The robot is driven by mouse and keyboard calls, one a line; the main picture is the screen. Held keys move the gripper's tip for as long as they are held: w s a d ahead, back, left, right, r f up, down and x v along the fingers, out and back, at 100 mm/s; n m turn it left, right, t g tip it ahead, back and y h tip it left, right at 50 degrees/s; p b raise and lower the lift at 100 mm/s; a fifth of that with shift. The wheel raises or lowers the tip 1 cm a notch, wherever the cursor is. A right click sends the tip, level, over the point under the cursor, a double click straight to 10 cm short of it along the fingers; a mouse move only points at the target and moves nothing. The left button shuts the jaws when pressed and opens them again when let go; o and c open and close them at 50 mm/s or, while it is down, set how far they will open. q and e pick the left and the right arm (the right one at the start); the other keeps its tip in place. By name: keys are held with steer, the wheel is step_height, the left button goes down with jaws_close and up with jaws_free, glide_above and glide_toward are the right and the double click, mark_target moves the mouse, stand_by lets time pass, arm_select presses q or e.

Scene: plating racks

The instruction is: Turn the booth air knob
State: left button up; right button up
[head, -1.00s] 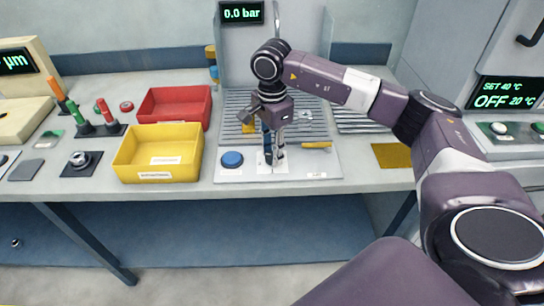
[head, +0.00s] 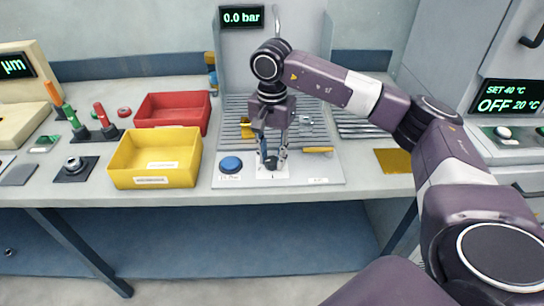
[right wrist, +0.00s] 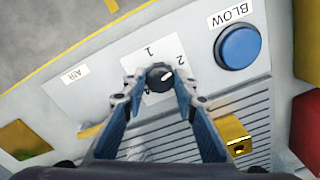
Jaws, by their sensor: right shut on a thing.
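The booth air knob (right wrist: 158,77) is a small dark round knob on a white numbered label plate (right wrist: 151,54) in the right wrist view. My right gripper (right wrist: 156,82) has its two fingers on either side of the knob, shut on it. In the head view my right gripper (head: 272,160) points down at the white plate (head: 271,172) at the booth's front edge and mostly hides the knob. The pressure display (head: 242,17) above the booth reads 0.0 bar. My left gripper is not in view.
A blue BLOW button (head: 230,164) lies just left of the plate, and a yellow-handled tool (head: 318,150) to its right. A yellow bin (head: 155,178) and a red bin (head: 171,123) stand further left. A slatted grille (head: 238,134) lies behind.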

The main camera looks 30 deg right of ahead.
mark_target(272, 159)
steer(key=shift+r, duration=0.1)
steer(key=o, duration=1.2)
steer(key=shift+c, duration=0.2)
step_height(272, 159, up, 12)
